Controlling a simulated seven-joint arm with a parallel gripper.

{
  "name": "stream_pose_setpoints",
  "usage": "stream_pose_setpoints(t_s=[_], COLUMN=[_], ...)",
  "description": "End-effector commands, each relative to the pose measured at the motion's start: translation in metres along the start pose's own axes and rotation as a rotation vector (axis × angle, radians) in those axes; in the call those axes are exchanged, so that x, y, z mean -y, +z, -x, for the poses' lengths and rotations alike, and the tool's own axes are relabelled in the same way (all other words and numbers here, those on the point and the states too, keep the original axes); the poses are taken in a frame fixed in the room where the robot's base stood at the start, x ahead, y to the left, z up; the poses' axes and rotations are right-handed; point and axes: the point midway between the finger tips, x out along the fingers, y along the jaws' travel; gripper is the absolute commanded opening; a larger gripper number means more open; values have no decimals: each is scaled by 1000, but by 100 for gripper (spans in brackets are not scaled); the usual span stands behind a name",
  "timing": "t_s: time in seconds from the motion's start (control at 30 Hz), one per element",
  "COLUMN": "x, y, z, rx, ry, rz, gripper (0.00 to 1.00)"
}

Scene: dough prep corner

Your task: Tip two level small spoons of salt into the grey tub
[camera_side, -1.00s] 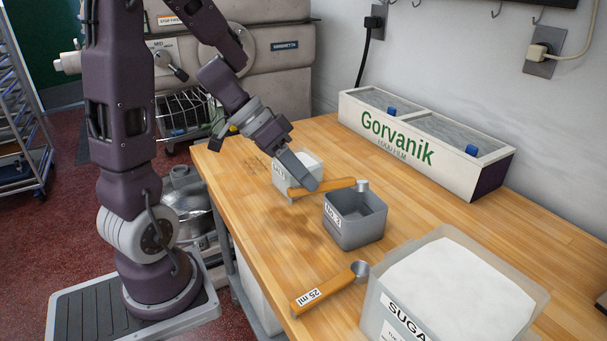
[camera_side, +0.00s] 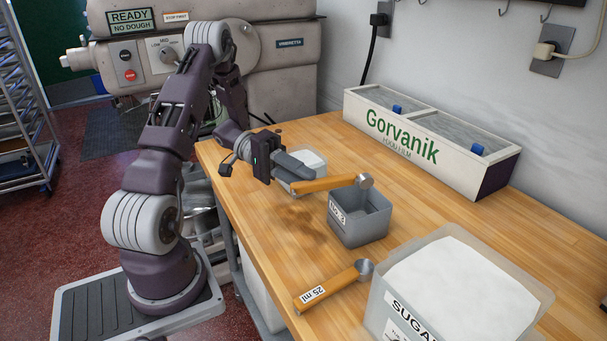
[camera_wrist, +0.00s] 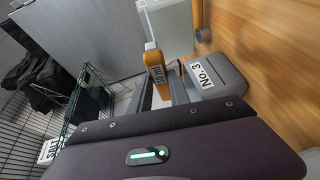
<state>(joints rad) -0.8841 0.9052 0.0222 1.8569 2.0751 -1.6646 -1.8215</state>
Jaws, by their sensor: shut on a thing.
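My gripper (camera_side: 300,177) is shut on the orange handle of the small spoon (camera_side: 328,183), which also shows in the wrist view with a 10 ml label (camera_wrist: 157,72). The spoon's metal bowl hangs over the grey tub (camera_side: 350,232) marked No. 3, turned on its side with its round face toward the side camera. I cannot tell whether salt is in the bowl. The tub also shows in the wrist view (camera_wrist: 228,76), rolled sideways. Its visible inside looks grey, with no clear salt. The salt tub (camera_side: 316,158) stands behind my gripper, partly hidden, with white contents.
A 25 ml spoon (camera_side: 325,289) lies on the table near its front edge. A large sugar tub (camera_side: 375,303) stands at the front right. A film box (camera_side: 420,150) stands along the wall. The table right of the grey tub is clear.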

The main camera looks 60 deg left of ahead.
Motion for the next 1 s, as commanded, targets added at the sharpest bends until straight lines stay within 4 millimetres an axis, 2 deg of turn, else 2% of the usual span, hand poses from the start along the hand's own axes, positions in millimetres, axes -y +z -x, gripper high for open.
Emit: stream_pose_setpoints(t_s=[0.3,0.5,0.57,0.8,1.0], x=[11,11,8,-22,-23], y=[-1,-2,-2,-3,-4], z=[2,2,2,4,5], rx=[0,1,2,2,1], ry=[217,251,218,-90,-125], rz=[147,167,145,-68,-89], gripper=[0,0,0,0,0])
